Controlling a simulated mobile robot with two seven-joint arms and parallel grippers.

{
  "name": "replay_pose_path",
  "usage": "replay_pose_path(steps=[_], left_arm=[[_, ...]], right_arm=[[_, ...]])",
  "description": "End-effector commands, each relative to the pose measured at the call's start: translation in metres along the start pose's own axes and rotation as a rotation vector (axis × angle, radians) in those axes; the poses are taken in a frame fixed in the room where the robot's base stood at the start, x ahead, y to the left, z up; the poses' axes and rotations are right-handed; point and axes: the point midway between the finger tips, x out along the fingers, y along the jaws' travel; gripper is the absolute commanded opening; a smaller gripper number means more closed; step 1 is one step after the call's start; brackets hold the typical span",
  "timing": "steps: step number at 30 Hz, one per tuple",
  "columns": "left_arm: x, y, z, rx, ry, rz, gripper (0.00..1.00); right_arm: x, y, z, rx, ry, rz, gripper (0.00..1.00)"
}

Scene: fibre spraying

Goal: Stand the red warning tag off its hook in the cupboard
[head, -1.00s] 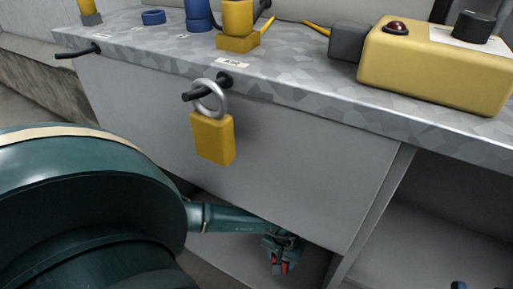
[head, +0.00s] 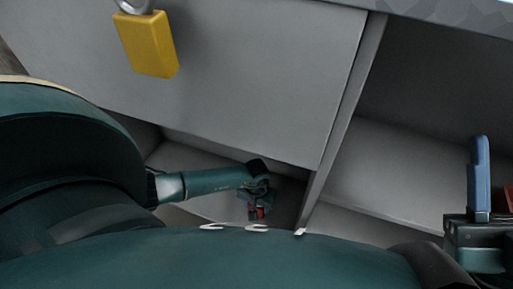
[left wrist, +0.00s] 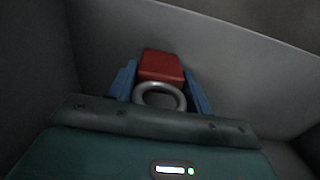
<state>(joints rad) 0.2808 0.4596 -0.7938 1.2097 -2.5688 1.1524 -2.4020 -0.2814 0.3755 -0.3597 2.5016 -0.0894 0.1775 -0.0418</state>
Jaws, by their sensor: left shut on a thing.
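The red warning tag (left wrist: 161,66), a red block with a grey ring (left wrist: 160,96), sits between the blue fingers of my left gripper (left wrist: 160,85) in the left wrist view. The gripper is shut on it. In the head view my left gripper (head: 257,208) is low inside the left cupboard opening, with a little red of the tag (head: 261,213) showing. The hook and the tag's underside cannot be made out. My right gripper (head: 490,190) is at the right edge, partly cut off, one blue finger upright; its opening is unclear.
A yellow padlock (head: 148,44) hangs on the grey front panel (head: 245,75) above the left opening. A divider (head: 343,115) separates this from the right compartment (head: 400,165), which looks empty. Grey walls stand close around my left gripper.

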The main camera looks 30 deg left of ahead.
Motion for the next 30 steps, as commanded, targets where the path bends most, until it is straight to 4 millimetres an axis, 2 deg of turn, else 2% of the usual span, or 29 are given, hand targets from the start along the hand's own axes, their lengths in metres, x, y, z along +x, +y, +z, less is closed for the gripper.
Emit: replay_pose_path(steps=[6,7,14,23,25,27,30], left_arm=[[0.004,0.000,-0.001,0.001,0.000,-0.001,0.26],[0.003,0.000,0.000,0.000,0.000,0.000,0.52],[0.003,0.000,0.000,0.000,0.000,0.000,0.71],[-0.002,0.000,0.000,-0.001,0.000,0.001,0.72],[-0.011,0.000,-0.001,0.001,0.003,0.000,0.72],[-0.024,-0.001,-0.002,0.000,0.004,0.000,0.72],[-0.043,-0.001,-0.001,0.002,0.003,-0.001,0.72]], right_arm=[[0.000,0.000,-0.001,-0.010,0.016,-0.002,0.36],[0.001,0.001,-0.002,-0.012,0.019,-0.002,0.36],[0.001,0.001,-0.002,-0.011,0.016,-0.002,0.36],[0.003,0.002,-0.004,-0.008,0.014,-0.002,0.36],[0.004,0.003,-0.004,0.007,-0.006,0.000,0.36],[-0.003,-0.003,0.009,0.062,-0.092,0.012,0.36],[-0.009,-0.007,0.018,0.115,-0.177,0.021,0.36]])
